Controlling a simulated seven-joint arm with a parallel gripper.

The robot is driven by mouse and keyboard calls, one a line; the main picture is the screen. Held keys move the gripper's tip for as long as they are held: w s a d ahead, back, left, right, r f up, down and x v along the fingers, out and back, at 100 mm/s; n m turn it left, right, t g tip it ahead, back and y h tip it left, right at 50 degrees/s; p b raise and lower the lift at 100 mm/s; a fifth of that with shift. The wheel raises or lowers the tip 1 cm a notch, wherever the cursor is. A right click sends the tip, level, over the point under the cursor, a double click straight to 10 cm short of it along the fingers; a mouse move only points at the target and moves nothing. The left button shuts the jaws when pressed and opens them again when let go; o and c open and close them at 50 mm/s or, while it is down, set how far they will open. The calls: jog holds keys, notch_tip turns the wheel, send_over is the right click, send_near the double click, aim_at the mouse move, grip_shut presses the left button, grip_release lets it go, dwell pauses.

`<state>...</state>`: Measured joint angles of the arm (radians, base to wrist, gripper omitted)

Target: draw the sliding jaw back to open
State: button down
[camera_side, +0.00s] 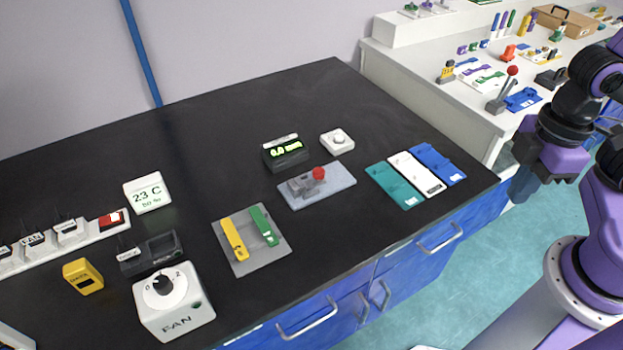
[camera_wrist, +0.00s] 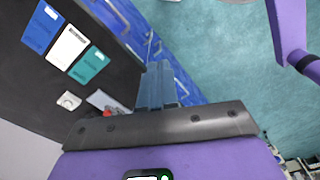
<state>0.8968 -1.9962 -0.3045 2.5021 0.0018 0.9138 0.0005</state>
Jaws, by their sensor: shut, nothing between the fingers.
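The grey clamp device (camera_side: 335,186) lies on the black bench in the side view. A dark grey jaw block (camera_side: 301,185) sits on its plate with a red knob (camera_side: 319,173) beside it. Whether the jaw is open or shut is too small to tell. In the wrist view the device (camera_wrist: 97,100) is partly hidden behind my gripper's housing, with the red knob (camera_wrist: 107,113) showing. My gripper (camera_side: 520,190) is off the right end of the bench, well apart from the device. Its fingers (camera_wrist: 157,75) are shut and empty, over the blue cabinet front in the wrist view.
A green display (camera_side: 286,152) reading about 0.0 mm and a white dial box (camera_side: 337,141) stand behind the device. Teal, white (camera_side: 416,174) and blue cards lie to its right. A grey tray (camera_side: 251,240) with yellow and green pieces lies front-left. A white side bench (camera_side: 440,100) stands behind.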

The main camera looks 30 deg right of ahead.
jog(key=c, duration=1.2)
grip_release()
jog(key=shift+w+a, duration=0.1)
jog(key=shift+a, duration=0.05)
jog(key=o, duration=0.4)
jog(key=shift+w+a+r+m, duration=0.15)
jog(key=shift+w+a+m, duration=0.2)
jog(key=shift+w+m, duration=0.1)
jog(key=m, duration=2.1)
send_over(318, 172)
notch_tip(318, 172, down, 4)
notch_tip(318, 172, down, 17)
jog(key=shift+r, duration=0.1)
